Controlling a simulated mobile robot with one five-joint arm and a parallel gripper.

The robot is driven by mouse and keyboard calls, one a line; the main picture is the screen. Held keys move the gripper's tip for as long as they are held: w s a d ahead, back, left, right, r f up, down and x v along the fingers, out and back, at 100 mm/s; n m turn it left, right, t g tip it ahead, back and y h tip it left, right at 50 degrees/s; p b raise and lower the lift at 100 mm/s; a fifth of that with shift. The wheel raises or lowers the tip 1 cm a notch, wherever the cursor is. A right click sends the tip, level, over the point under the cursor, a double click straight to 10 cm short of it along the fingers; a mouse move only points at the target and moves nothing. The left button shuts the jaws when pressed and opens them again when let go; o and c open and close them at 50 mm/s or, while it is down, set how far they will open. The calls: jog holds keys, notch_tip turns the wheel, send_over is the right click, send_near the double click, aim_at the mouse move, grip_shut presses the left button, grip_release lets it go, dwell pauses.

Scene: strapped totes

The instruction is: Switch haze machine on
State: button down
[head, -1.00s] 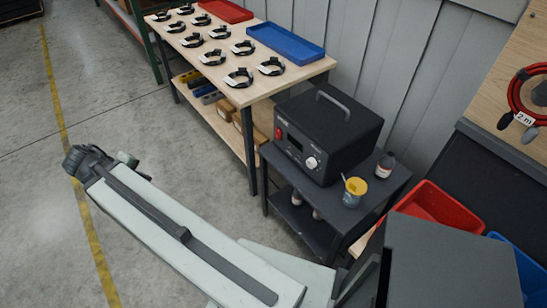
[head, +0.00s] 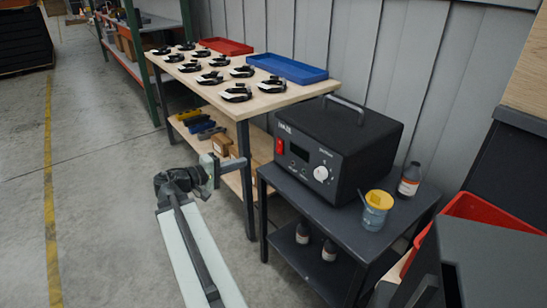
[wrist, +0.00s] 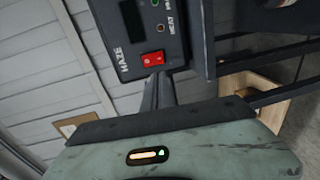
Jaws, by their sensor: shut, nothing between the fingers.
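The haze machine (head: 355,148) is a black box with a top handle, standing on a dark side table. Its front has a red rocker switch (head: 279,146), a dark display and a pale knob (head: 321,173). My gripper (head: 241,163) is shut and empty, pointing toward the machine, left of the switch in the head view. In the wrist view the panel is turned on its side, and the red switch (wrist: 152,58) shows just beyond the tips of my gripper (wrist: 156,80). I cannot tell whether they touch, or which way the switch is set.
The dark side table (head: 380,235) also holds a yellow-topped cup (head: 376,212) and a brown bottle (head: 409,180). Left of it, a wooden workbench (head: 300,95) carries strap rings and red and blue trays. A red bin (head: 480,212) stands at right. Floor at left is clear.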

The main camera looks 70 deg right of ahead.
aim_at(279, 151)
jog(key=b+x, duration=0.1)
jog(key=x, duration=1.3)
jog(key=shift+b, duration=0.4)
jog(key=shift+s+d+f, duration=0.1)
jog(key=shift+s, duration=0.05)
jog(key=f+b+v, duration=0.2)
jog(key=f+v, duration=0.1)
jog(key=v, duration=1.1)
jog(key=shift+f, duration=0.2)
jog(key=shift+w, duration=0.2)
